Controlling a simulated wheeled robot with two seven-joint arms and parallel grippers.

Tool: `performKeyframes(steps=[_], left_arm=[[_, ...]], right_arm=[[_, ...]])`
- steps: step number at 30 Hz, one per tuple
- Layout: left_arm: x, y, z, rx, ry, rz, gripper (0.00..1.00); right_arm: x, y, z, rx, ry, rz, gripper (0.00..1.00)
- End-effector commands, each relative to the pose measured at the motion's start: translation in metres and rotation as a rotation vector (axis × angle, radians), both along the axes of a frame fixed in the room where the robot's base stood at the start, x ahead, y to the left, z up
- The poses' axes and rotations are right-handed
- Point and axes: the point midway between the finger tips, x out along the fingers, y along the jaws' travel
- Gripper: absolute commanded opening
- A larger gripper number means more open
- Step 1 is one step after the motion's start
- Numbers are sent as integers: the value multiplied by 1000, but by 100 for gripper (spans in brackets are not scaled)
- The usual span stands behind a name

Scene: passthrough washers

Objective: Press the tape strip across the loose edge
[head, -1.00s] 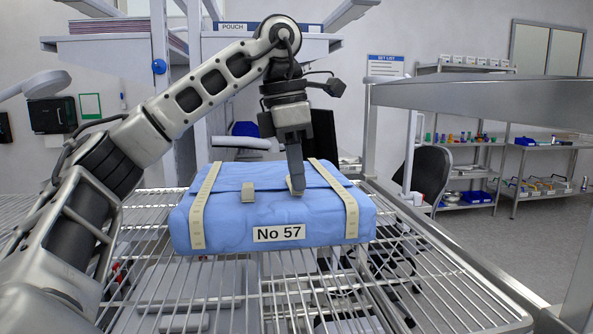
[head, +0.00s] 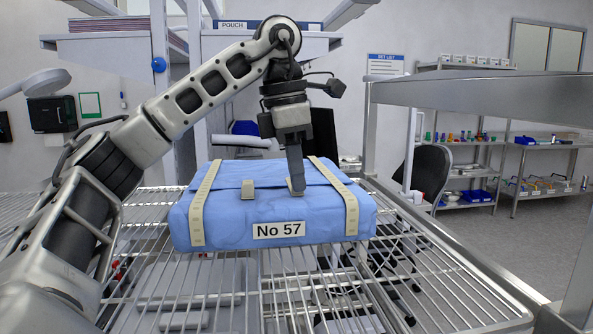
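A blue wrapped package (head: 190,215) with a "No 57" label (head: 278,230) lies on a wire rack. Long pale tape strips run over its left side (head: 205,195) and right side (head: 345,195). A flap edge crosses its top, with a short tape piece (head: 248,189) across it left of centre. My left gripper (head: 297,188) points straight down, its fingers together, with the tips at the package top right of that piece. A pale short piece shows at the tips, mostly hidden by them; I cannot tell how flat it lies. My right gripper is not in view.
The wire rack (head: 440,290) extends around the package, with bare room in front and to the right. A metal post and shelf (head: 480,95) stand at the right. Behind are a dark chair (head: 430,175) and stocked shelving (head: 475,150).

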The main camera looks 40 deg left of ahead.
Motion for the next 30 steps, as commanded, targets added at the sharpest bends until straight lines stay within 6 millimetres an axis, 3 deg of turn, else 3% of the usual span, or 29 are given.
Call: performKeyframes(steps=[12, 15, 25, 30], left_arm=[[0, 0, -1, 0, 1, 1, 0], [0, 0, 0, 1, 1, 1, 29], [0, 0, 0, 0, 0, 1, 29], [-2, 2, 28, 0, -4, 1, 29]], right_arm=[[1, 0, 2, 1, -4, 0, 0], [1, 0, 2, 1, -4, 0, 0], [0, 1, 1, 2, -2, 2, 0], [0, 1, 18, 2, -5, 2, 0]])
